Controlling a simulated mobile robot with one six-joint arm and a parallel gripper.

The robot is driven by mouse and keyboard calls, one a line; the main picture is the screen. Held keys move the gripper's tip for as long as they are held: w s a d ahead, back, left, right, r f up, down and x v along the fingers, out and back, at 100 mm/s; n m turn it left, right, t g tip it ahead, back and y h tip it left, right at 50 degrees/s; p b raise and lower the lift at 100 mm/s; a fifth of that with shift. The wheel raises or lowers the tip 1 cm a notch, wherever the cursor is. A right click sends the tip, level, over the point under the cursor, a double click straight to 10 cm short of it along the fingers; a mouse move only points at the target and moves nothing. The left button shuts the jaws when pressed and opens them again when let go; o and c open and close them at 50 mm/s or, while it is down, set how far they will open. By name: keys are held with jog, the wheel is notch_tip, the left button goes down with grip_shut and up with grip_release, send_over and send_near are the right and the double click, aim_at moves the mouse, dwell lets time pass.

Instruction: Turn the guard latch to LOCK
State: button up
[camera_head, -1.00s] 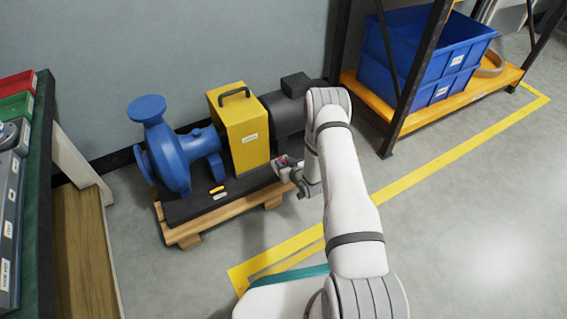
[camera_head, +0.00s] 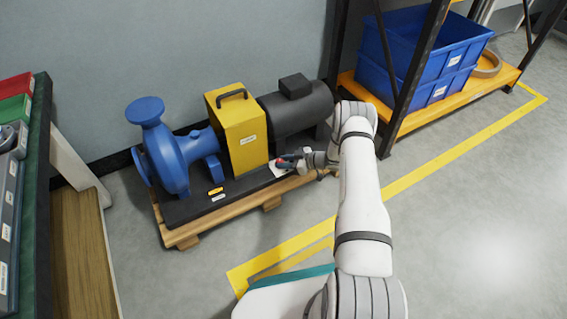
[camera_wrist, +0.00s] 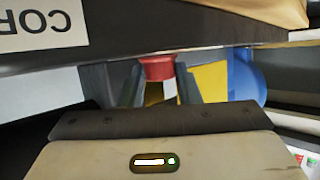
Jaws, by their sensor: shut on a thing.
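The guard latch is a small red handle (camera_head: 285,162) on a pale plate (camera_head: 277,171), low in front of the yellow guard (camera_head: 241,138). My gripper (camera_head: 297,158) reaches it from the right and is shut on it. In the wrist view the red latch (camera_wrist: 158,67) sits between my two dark fingers (camera_wrist: 156,84). The yellow guard (camera_wrist: 210,80) shows behind the right finger. The fingers hide part of the latch, and any LOCK marking is too small to read.
The blue pump (camera_head: 176,160), guard and dark motor (camera_head: 297,110) stand on a wooden pallet (camera_head: 190,236) by the wall. A rack with blue bins (camera_head: 420,50) stands behind my arm at right. A bench (camera_head: 40,180) is at left. The floor at right is clear.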

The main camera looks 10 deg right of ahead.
jog(key=shift+w+d+n+g+y, duration=0.1)
jog(key=shift+n+g+y, duration=0.15)
jog(key=shift+n+g, duration=0.55)
jog(key=shift+w+a+n+g+y, duration=0.1)
jog(key=shift+n+g+y, duration=0.2)
jog(key=shift+n+g, duration=0.45)
jog(key=shift+w+d+n+g+y, duration=0.1)
jog(key=shift+n+g+y, duration=0.15)
jog(key=shift+n+g, duration=0.5)
jog(key=o, duration=1)
jog(key=shift+r+m+t, duration=0.1)
jog(key=shift+m+t, duration=0.2)
